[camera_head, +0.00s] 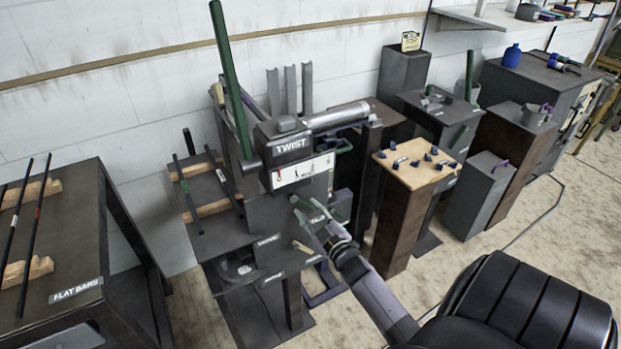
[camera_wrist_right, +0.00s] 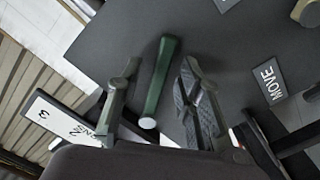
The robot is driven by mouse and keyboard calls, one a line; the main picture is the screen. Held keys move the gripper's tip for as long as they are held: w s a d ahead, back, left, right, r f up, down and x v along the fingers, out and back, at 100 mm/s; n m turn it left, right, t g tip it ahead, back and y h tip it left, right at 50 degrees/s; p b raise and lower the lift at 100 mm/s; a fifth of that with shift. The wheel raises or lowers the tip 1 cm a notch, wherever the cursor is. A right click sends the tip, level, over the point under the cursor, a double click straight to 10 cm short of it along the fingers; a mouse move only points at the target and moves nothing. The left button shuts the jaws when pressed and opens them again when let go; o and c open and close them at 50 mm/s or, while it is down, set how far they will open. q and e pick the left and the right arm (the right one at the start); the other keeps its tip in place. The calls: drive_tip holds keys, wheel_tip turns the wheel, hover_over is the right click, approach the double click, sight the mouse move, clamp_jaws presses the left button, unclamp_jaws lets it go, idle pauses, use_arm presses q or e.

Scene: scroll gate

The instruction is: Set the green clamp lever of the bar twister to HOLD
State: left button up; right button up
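The bar twister (camera_head: 285,205) is a dark machine with a TWIST label, in the middle of the head view. My right gripper (camera_head: 308,213) is at its front, beside a plate whose label is partly covered. In the right wrist view a green lever handle (camera_wrist_right: 160,80) with a pale end lies between the two fingers of this gripper (camera_wrist_right: 158,92). The fingers are open, with a gap visible on each side of the handle. The lever's pivot and contact with the fingers cannot be made out. My left gripper is not in view.
A long green lever (camera_head: 230,80) rises at the machine's upper left. A FLAT BARS table (camera_head: 75,270) stands at left. A pedestal with a wooden top (camera_head: 415,170) and grey cabinets (camera_head: 485,195) stand at right. The floor (camera_head: 570,225) is open at far right.

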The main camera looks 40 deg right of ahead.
drive_tip(key=v, duration=1.2)
drive_tip(key=shift+f, duration=0.15)
